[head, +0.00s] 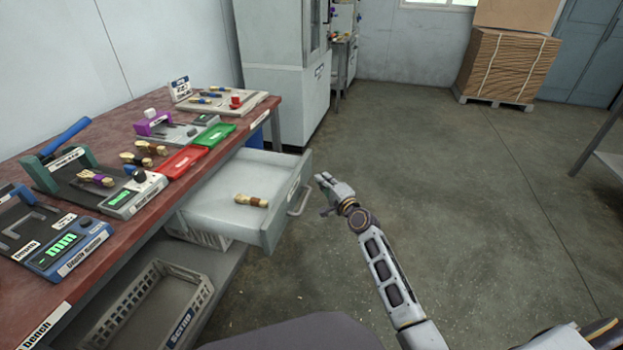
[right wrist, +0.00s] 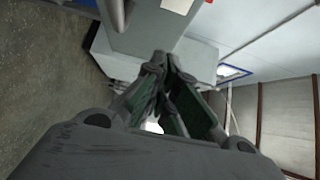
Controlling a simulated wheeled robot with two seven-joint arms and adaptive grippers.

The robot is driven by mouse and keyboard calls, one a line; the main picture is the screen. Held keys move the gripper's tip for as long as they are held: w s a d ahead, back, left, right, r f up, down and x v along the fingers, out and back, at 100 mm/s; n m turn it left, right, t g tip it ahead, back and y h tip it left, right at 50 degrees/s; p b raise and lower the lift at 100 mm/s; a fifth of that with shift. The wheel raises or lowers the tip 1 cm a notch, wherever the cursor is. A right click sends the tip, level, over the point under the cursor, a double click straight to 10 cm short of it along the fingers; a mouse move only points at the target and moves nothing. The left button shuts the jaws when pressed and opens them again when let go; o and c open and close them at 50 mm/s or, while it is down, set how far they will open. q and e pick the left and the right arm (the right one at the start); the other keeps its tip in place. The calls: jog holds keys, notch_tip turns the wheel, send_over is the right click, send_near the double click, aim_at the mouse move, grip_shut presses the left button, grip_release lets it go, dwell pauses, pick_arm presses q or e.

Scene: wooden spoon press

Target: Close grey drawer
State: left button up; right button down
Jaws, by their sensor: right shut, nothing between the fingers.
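The grey drawer (head: 222,207) is pulled far out from under the red-topped workbench (head: 115,226). A bundle of wooden spoons with a dark band (head: 251,201) lies inside it. Its front carries a bar handle (head: 300,200) on the outer face. My right gripper (head: 322,181) is just to the right of the drawer front, apart from it in the head view. In the right wrist view the right gripper (right wrist: 164,62) has its fingers together with nothing between them. A grey surface beyond the fingers may be the drawer front. My left gripper is out of view.
On the bench are a red tray (head: 183,162), a green tray (head: 215,135) and several press devices with spoon bundles. A labelled crate (head: 190,312) stands on the lower shelf. A grey cabinet (head: 285,80) stands behind.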

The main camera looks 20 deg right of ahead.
aim_at(304, 169)
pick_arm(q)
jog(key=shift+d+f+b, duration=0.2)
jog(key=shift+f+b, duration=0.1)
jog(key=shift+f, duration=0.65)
pick_arm(e)
jog(key=shift+w+a, duration=1.5)
jog(key=shift+a, duration=0.2)
